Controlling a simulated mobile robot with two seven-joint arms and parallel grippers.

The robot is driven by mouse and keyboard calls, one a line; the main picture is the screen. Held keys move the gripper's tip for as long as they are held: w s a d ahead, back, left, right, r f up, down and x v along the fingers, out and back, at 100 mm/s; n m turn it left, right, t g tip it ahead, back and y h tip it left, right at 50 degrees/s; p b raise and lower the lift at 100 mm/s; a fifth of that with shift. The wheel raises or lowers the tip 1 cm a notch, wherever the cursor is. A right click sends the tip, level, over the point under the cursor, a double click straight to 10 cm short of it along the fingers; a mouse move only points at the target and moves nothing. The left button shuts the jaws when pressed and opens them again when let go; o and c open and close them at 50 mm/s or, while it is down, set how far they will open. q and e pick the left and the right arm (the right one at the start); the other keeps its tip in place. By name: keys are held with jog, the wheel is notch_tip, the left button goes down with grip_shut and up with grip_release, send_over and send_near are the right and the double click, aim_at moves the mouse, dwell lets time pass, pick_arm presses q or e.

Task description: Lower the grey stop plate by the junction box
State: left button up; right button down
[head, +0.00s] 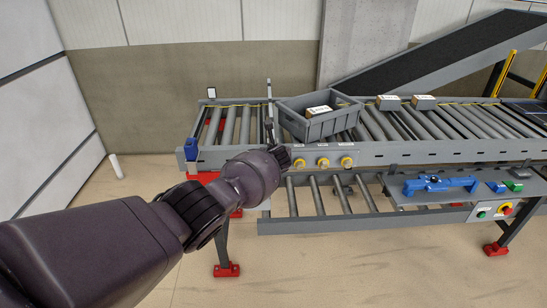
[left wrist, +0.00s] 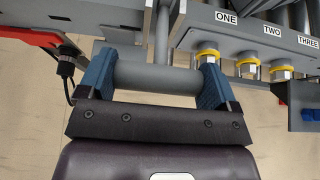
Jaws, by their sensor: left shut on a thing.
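The grey stop plate (head: 269,97) stands upright across the roller conveyor, just left of a grey tote. The junction box (head: 325,160) is on the conveyor's near side, with yellow-ringed connectors; in the left wrist view its labels ONE, TWO, THREE show at the upper right (left wrist: 265,30). My left gripper (head: 283,154) is beside the junction box's left end, its fingers mostly hidden by my wrist in the head view. In the left wrist view its blue fingers (left wrist: 157,82) are shut on a grey cylindrical bar (left wrist: 155,78). A grey rod (left wrist: 162,35) rises behind the bar.
The grey tote (head: 320,117) holds a small box and sits tilted on the rollers. Two cartons (head: 388,102) (head: 424,102) lie farther right. A lower shelf (head: 450,192) carries a blue tool (head: 440,185). A button panel (head: 495,210) is at right. A blue end piece (head: 191,149) is at left.

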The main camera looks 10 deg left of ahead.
pick_arm(q)
jog(key=shift+w+a+r, duration=0.15)
jog(key=shift+w+r, duration=0.2)
jog(key=shift+r, duration=0.4)
pick_arm(e)
jog(key=shift+s, duration=0.65)
pick_arm(q)
jog(key=shift+r+p, duration=0.1)
jog(key=shift+p, duration=0.2)
pick_arm(e)
jog(key=shift+w+r, duration=0.3)
jog(key=shift+w, duration=0.05)
pick_arm(q)
jog(key=o, duration=0.9)
jog(key=shift+c, duration=0.2)
jog(key=shift+o, duration=1.2)
jog(key=shift+f, duration=0.2)
pick_arm(e)
jog(key=shift+s+f, duration=0.2)
jog(key=shift+s, duration=0.05)
pick_arm(q)
jog(key=shift+s, duration=0.1)
pick_arm(e)
jog(key=shift+r, duration=0.15)
